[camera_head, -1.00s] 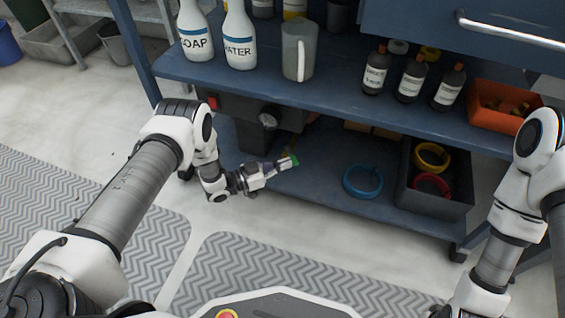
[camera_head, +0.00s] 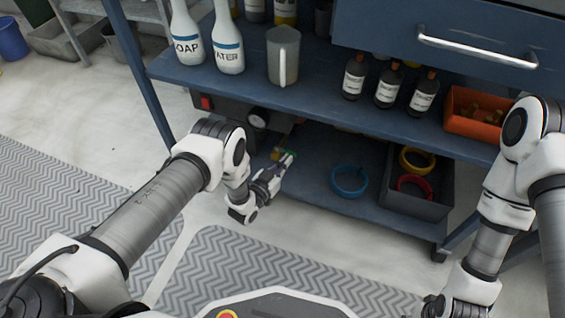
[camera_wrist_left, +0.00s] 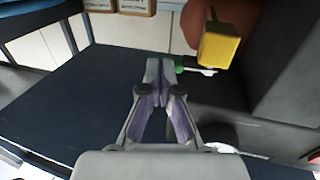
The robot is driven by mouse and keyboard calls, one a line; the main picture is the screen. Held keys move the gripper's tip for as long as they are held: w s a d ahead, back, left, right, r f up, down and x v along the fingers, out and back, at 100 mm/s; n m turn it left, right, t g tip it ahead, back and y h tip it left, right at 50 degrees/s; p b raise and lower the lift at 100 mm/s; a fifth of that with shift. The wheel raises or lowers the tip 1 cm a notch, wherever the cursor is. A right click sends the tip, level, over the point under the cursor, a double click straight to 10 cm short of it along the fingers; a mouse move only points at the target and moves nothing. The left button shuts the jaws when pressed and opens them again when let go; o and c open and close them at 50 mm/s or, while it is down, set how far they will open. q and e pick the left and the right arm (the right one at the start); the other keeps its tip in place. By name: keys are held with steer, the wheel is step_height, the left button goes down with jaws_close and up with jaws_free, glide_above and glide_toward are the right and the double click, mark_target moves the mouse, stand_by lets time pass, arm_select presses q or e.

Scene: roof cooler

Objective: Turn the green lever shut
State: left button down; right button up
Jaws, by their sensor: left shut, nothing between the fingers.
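The green lever (camera_wrist_left: 180,67) shows in the left wrist view just right of my left gripper's fingertips, partly hidden behind them. In the head view only a small green bit (camera_head: 290,154) shows at the fingertips. My left gripper (camera_head: 284,165) is shut and empty, over the lower shelf; it also fills the middle of the left wrist view (camera_wrist_left: 159,75). Its tips are at or very near the lever; I cannot tell whether they touch. My right gripper is out of view; only my right arm shows at the right edge.
A dark unit with a gauge (camera_head: 257,118) is beside my left wrist. On the lower shelf (camera_head: 310,175) are a blue ring (camera_head: 349,192) and a dark bin (camera_head: 432,206). The upper shelf holds bottles and a jug (camera_head: 283,57).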

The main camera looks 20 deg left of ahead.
arm_select(q)
steer(key=shift+w+d, duration=0.25)
steer(key=shift+d, duration=0.1)
steer(key=shift+s, duration=0.1)
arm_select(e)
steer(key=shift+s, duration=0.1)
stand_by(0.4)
